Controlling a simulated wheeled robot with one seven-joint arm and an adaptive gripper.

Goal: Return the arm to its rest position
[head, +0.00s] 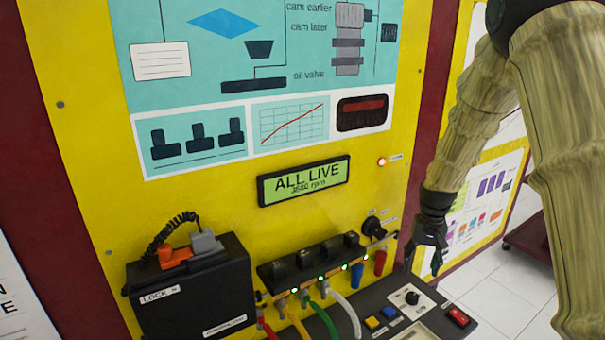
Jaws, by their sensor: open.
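My arm (560,120) comes in from the upper right and bends down toward the yellow panel (215,230). My gripper (428,248) hangs at the right edge of the panel, above the black control shelf (370,315). It is open, with its fingers pointing down. I see nothing held between them. The gripper is close to the red plug (380,262), to the right of it. Whether the fingertips touch the shelf or panel edge is unclear.
A black box (190,290) marked LOCK stands at the left. Coloured cables (345,308) run from a black socket row (310,262). A red switch (457,316) sits on the shelf. Tiled floor (505,290) shows at the right.

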